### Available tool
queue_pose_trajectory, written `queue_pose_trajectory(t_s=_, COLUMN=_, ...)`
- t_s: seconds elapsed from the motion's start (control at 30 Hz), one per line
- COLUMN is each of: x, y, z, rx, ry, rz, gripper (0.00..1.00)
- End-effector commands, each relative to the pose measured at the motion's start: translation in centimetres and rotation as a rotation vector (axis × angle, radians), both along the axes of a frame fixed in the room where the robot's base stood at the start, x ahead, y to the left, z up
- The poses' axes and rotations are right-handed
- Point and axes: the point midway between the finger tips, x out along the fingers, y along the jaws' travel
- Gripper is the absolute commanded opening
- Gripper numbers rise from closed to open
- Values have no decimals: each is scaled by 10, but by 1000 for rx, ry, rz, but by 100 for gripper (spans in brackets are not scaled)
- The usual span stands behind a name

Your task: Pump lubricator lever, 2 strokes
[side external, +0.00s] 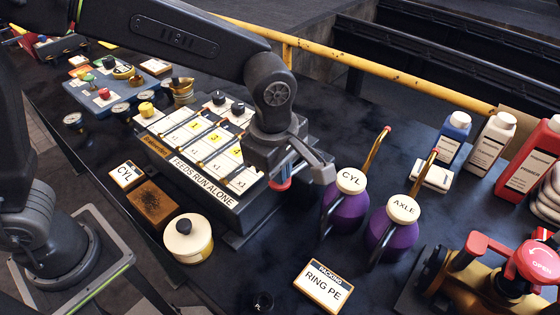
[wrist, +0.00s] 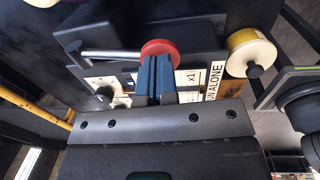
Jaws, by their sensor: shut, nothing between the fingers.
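The lubricator (side external: 238,200) is a dark box with a white numbered top and a front label reading "FEEDS RUN ALONE". Its lever (wrist: 105,54) is a pale metal rod ending in a round red knob (wrist: 160,47) in the wrist view. The knob also shows at the lubricator's right end in the side view (side external: 281,185). My gripper (wrist: 155,62) is shut and empty, its fingertips right at the knob and overlapping its lower edge in the wrist view. I cannot tell whether they touch. My wrist hides most of the lever rod in the side view.
Purple oil cans marked CYL (side external: 345,211) and AXLE (side external: 392,230) stand close to the right. A cream round tin (side external: 188,240) stands at front left. A yellow rail (side external: 390,78) runs behind.

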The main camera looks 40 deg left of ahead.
Motion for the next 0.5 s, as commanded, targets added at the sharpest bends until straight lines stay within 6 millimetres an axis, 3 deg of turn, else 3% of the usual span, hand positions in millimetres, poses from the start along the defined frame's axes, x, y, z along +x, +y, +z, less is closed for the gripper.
queue_pose_trajectory(t_s=0.23, x=-10, y=0, z=-24, rx=1, ry=-165, rz=-5, gripper=0)
queue_pose_trajectory(t_s=0.5, x=-13, y=0, z=-40, rx=0, ry=-172, rz=-4, gripper=0)
